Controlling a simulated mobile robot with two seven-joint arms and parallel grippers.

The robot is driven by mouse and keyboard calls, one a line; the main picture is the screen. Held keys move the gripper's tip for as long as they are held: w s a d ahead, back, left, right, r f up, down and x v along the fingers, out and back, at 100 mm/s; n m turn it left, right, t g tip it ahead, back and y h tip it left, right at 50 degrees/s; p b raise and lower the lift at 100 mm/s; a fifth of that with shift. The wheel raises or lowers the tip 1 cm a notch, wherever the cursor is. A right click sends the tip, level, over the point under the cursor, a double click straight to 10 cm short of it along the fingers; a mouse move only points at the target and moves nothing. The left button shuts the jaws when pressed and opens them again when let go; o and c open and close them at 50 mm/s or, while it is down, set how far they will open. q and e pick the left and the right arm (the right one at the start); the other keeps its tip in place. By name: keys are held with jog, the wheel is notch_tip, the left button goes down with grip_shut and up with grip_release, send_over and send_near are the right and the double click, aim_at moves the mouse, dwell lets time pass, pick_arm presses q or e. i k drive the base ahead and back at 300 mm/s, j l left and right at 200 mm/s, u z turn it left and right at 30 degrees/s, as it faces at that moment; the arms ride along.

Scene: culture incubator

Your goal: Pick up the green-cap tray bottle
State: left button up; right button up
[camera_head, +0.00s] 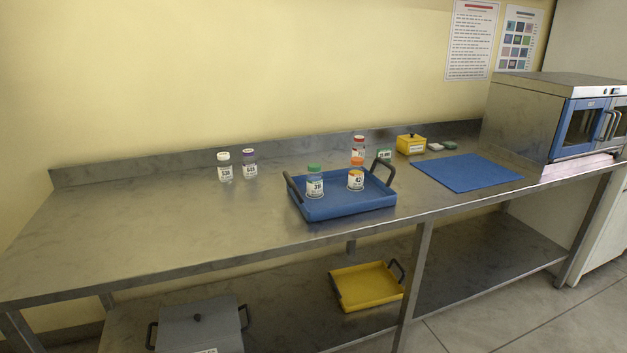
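The green-cap bottle (315,182) stands upright in the left part of the blue tray (345,208) on the steel bench. It is clear with a white label. An orange-cap bottle (355,178) stands beside it in the same tray, to the right. The tray has a dark handle at each end. Neither of my grippers is in view.
A white-cap bottle (224,167) and a purple-cap bottle (249,164) stand left of the tray. A red-cap bottle (358,150) stands behind it. A yellow box (410,144), blue mat (467,173) and incubator (560,115) are to the right. The left bench is clear.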

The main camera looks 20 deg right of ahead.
aim_at(315, 180)
jog(key=l+u, duration=0.15)
jog(key=u, duration=0.25)
jog(key=l+u, duration=0.2)
jog(key=u, duration=0.15)
jog(key=l+u, duration=0.45)
jog(key=l, duration=0.45)
jog(key=k+l, duration=0.1)
jog(key=l, duration=0.35)
jog(key=k+l+u, duration=0.15)
jog(key=l, duration=0.3)
jog(key=i, duration=0.05)
